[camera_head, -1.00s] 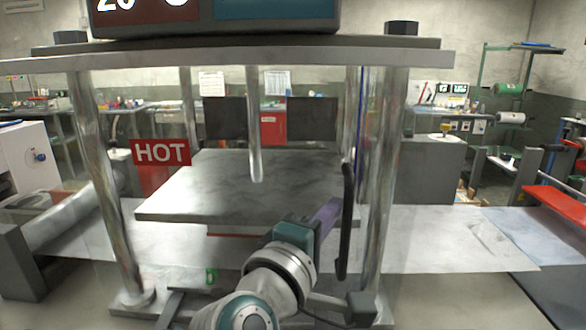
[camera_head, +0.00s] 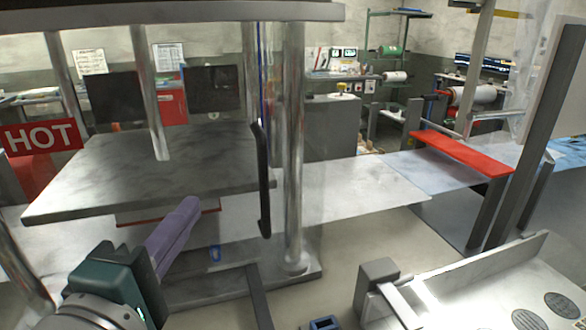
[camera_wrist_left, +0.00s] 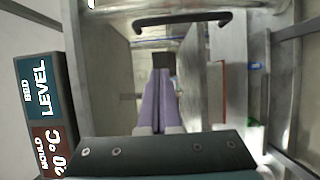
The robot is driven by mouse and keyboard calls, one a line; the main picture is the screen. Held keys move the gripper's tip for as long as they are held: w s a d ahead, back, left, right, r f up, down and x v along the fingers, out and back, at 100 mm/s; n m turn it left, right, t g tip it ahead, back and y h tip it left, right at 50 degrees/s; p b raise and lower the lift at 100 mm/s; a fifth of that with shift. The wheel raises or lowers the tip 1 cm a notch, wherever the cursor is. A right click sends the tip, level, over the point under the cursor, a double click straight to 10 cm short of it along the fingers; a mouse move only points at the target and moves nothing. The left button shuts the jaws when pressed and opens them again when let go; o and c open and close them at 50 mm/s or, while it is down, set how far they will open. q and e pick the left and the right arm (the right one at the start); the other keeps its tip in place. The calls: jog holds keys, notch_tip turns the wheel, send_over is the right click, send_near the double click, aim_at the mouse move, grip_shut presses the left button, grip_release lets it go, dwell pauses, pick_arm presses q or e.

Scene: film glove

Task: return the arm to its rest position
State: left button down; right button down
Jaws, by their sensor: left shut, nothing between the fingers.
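My left gripper (camera_head: 188,208) has purple fingers on a dark green body and comes in at the lower left of the head view. Its fingers are together with nothing between them. They point up and to the right, in front of the press's grey slab (camera_head: 150,170). In the left wrist view the closed purple fingers (camera_wrist_left: 160,75) show in the middle. My right gripper is not seen.
The press has metal posts (camera_head: 293,150), a black handle (camera_head: 263,185) and a red HOT sign (camera_head: 40,137) near my left arm. A metal tray (camera_head: 460,300) stands at lower right. A red bar (camera_head: 462,153) lies beyond it.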

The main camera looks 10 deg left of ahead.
pick_arm(q)
jog(key=s+d+f+m+g+h, duration=0.45)
jog(key=d+m+g+h, duration=0.2)
jog(key=m, duration=0.65)
jog(key=s+a+f+m+g+y, duration=0.2)
jog(key=s+a+m+g, duration=0.15)
jog(key=s, duration=0.45)
jog(key=s+a+f+m+g+y, duration=0.25)
jog(key=s+m+g, duration=0.25)
jog(key=s, duration=0.3)
notch_tip(320, 180, up, 30)
jog(key=p, duration=2.9)
jog(key=shift+w+f+t, duration=0.15)
jog(key=shift+w+t, duration=0.15)
jog(key=shift+w, duration=0.15)
